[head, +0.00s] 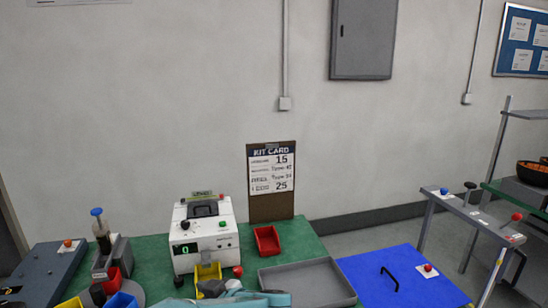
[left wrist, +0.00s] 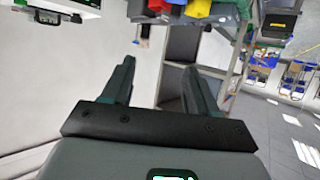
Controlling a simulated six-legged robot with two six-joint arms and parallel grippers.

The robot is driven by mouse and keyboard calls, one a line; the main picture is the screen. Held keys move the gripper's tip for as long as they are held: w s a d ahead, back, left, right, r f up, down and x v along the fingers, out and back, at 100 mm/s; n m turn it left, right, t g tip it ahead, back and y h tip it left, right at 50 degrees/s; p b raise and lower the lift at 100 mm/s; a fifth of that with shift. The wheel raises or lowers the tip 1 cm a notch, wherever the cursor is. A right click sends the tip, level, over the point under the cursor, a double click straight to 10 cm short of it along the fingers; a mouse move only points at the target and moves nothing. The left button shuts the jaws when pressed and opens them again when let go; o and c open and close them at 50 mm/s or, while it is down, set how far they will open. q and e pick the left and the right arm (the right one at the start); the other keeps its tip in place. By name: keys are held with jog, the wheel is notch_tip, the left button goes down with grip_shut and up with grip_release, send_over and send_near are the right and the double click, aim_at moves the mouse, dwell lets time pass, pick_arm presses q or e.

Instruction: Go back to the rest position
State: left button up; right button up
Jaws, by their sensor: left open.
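My left gripper (left wrist: 158,68) shows in the left wrist view with its two dark fingers spread apart. Nothing is between them; open space and a grey shelf unit (left wrist: 190,72) lie beyond. The left gripper cannot be made out in the head view. My right gripper is in neither view. Pale teal and grey shapes at the bottom edge of the head view are cut off, and I cannot tell what they are.
A green bench holds a white tester (head: 205,238), a red bin (head: 267,241), a grey tray (head: 308,284) and a kit card (head: 271,180). A blue panel (head: 400,280) with a black handle is at right, beside a grey stand (head: 470,215). Coloured bins (left wrist: 200,10) show in the wrist view.

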pick_arm(q)
jog(key=s+a+f+m+g+y, duration=0.1)
jog(key=a+f+g, duration=0.1)
jog(key=a+f, duration=0.95)
jog(key=s+a+f+m+t+h+b, duration=0.1)
jog(key=s+f+m+h, duration=0.15)
jog(key=f, duration=0.45)
jog(key=s+a+f+m+t+h, duration=0.1)
jog(key=f+m+h, duration=0.15)
jog(key=f, duration=0.45)
jog(key=s+d+f+m+h, duration=0.3)
jog(key=s+d+f+h, duration=0.2)
jog(key=s+d+f, duration=0.25)
jog(key=s+d+f+g+h, duration=0.1)
jog(key=s+d+g+h, duration=0.2)
jog(key=s+d, duration=0.2)
jog(key=s+d+f+m+g+h, duration=0.1)
jog(key=s+d+g+h, duration=0.2)
jog(key=s, duration=0.7)
jog(key=shift+s+d+f+g+h, duration=0.15)
jog(key=shift+d+f+g+h, duration=0.15)
jog(key=shift+d, duration=0.95)
